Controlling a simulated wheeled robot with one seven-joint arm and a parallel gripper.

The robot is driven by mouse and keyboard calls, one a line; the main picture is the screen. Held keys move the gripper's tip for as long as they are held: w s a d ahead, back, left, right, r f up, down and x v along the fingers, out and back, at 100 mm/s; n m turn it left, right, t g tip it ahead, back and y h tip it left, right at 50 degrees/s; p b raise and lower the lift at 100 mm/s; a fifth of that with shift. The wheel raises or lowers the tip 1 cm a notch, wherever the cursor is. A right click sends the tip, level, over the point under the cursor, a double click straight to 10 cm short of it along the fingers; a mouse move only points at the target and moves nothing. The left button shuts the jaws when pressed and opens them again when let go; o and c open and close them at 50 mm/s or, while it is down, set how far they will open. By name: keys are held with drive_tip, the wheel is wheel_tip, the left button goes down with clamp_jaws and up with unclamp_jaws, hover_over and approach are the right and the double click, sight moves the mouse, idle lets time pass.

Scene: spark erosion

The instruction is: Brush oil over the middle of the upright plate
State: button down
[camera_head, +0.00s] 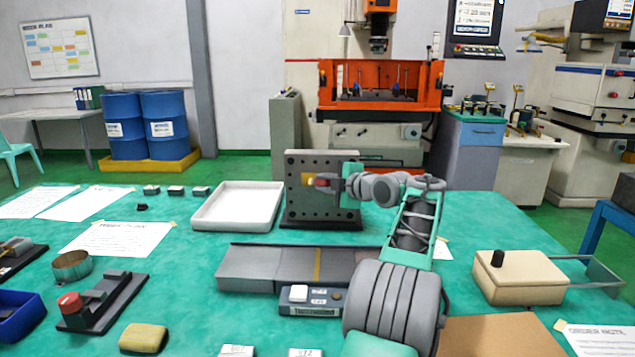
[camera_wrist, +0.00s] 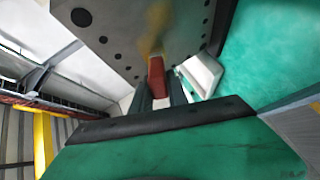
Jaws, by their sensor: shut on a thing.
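The grey upright plate (camera_head: 296,203), with rows of dark holes along its edges, stands on the green table. It also fills the top of the wrist view (camera_wrist: 115,28). My gripper (camera_head: 340,184) is shut on a brush with a red handle (camera_head: 323,183) and yellow bristles (camera_head: 309,179), held level in front of the plate's middle. In the wrist view the red handle (camera_wrist: 156,78) sits between my two dark fingers (camera_wrist: 159,96). A blurred yellow patch lies beyond it against the plate. I cannot tell whether the bristles touch the plate.
A white tray (camera_head: 197,222) lies left of the plate. A grey slab with a yellow stripe (camera_head: 250,266) and a small device with a display (camera_head: 297,309) are in front. A beige box (camera_head: 520,285) stands at the right. Paper sheets (camera_head: 120,240) lie left.

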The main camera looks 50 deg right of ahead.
drive_tip(key=s+d+p, duration=0.3)
drive_tip(key=s+d, duration=0.2)
drive_tip(key=s, duration=0.1)
drive_tip(key=shift+s, duration=0.15)
idle(0.4)
drive_tip(key=shift+f, duration=0.1)
drive_tip(key=s+a+b, duration=0.2)
drive_tip(key=b, duration=0.1)
drive_tip(key=s+a+b, duration=0.1)
drive_tip(key=a+b, duration=0.1)
drive_tip(key=b, duration=0.2)
drive_tip(key=shift+s+a, duration=0.35)
drive_tip(key=shift+s+a+b, duration=0.95)
drive_tip(key=shift+a+b, duration=0.25)
drive_tip(key=shift+b, duration=0.15)
